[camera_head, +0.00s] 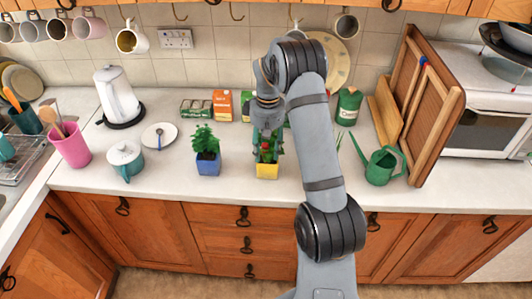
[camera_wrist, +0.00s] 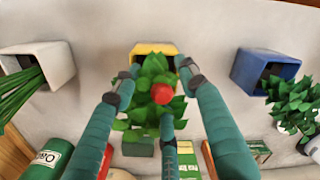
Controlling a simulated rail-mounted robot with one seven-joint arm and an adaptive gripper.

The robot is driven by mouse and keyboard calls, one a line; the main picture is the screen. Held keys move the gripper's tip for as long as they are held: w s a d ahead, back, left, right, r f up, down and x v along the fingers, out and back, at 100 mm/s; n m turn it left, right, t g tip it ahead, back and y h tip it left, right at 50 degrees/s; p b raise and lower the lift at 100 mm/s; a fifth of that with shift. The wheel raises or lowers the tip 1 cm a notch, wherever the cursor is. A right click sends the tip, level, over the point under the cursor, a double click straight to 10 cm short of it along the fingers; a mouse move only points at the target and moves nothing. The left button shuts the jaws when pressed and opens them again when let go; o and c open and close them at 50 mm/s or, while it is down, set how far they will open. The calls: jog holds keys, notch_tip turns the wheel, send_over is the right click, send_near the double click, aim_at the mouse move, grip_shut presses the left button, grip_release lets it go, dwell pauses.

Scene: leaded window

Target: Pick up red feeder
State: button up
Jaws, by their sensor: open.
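A small red ball-shaped thing, likely the red feeder (camera_wrist: 161,94), shows among the leaves of a green plant (camera_wrist: 153,67) in the wrist view. The plant stands in a yellow pot (camera_head: 267,171) on the counter, and the pot's rim shows in the wrist view (camera_wrist: 140,48). A little red also shows above the pot in the head view. My gripper (camera_wrist: 160,82) is open and empty above the plant, its fingers spread around the red ball. Its fingers (camera_head: 268,133) point down over the yellow pot in the head view. The lower part of the feeder is hidden by leaves.
A blue pot (camera_head: 208,168) with a plant stands left of the yellow pot. A white pot (camera_wrist: 60,62) with long green leaves shows in the wrist view. A green watering can (camera_head: 380,168) stands at right; boxes (camera_head: 222,105) and a green canister (camera_head: 348,106) stand behind.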

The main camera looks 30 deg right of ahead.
jog(key=shift+c, duration=0.5)
jog(key=c, duration=0.7)
jog(key=shift+c, duration=0.9)
notch_tip(320, 180, up, 10)
jog(key=shift+f+b, duration=0.25)
jog(key=shift+b, duration=0.1)
notch_tip(320, 180, up, 6)
jog(key=p, duration=0.6)
jog(key=shift+r, duration=0.25)
